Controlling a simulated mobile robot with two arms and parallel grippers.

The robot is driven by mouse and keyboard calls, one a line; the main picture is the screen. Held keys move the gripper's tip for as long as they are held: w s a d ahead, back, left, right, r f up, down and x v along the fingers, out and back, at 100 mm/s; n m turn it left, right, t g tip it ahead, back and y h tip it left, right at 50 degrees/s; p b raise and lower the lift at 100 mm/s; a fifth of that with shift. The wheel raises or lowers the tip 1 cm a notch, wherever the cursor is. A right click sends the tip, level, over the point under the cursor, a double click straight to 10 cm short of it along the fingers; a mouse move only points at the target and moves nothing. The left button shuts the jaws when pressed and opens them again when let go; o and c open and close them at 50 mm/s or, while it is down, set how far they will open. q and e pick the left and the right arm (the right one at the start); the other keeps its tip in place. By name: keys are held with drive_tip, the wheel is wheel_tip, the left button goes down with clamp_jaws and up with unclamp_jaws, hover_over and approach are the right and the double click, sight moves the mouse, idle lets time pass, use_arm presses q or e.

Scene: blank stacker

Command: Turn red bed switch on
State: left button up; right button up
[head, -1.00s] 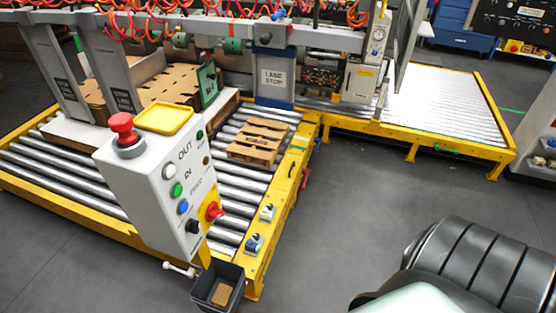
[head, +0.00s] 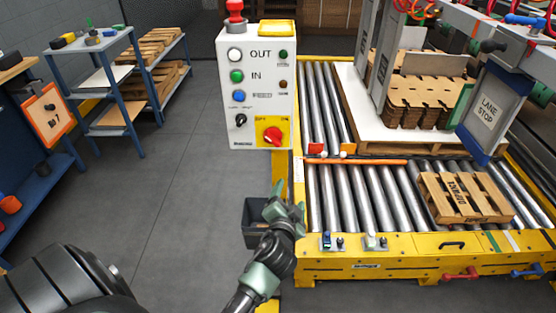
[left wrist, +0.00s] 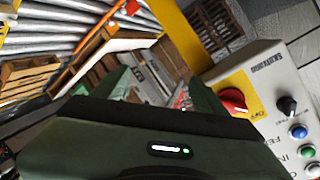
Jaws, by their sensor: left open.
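The red bed switch (head: 272,135) is a rotary knob on a yellow plate at the lower right of the white control box (head: 240,72). Small labels stand above it; I cannot tell clearly which one the knob points to. It also shows in the left wrist view (left wrist: 233,101), right of the gripper body. My left gripper (head: 285,204) is open and empty, below and slightly right of the switch, apart from it in the head view. In the left wrist view the dark gripper body fills the lower middle. My right gripper is not in view.
A red mushroom button (head: 235,8) tops the box. The roller conveyor's yellow frame (head: 400,243) is to the right, with a wooden pallet (head: 465,197). Bare floor (head: 190,190) lies left; shelves (head: 112,88) stand beyond.

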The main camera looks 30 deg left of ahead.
sight(274, 141)
use_arm(q)
drive_tip(key=s+a+r+n+t+y+b, duration=0.15)
drive_tip(key=a+r+y, duration=0.3)
drive_tip(key=r, duration=0.75)
drive_tip(key=shift+h, duration=0.35)
drive_tip(key=x, duration=0.6)
drive_tip(key=shift+w+a+f, duration=0.1)
drive_tip(key=shift+w+a, duration=0.1)
drive_tip(key=shift+w, duration=0.1)
drive_tip(key=shift+w+a, duration=0.25)
drive_tip(key=shift+w, duration=0.2)
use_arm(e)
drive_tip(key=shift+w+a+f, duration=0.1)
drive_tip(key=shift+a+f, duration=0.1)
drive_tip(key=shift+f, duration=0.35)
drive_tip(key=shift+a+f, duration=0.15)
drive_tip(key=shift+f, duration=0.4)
use_arm(q)
drive_tip(key=c, duration=1.4)
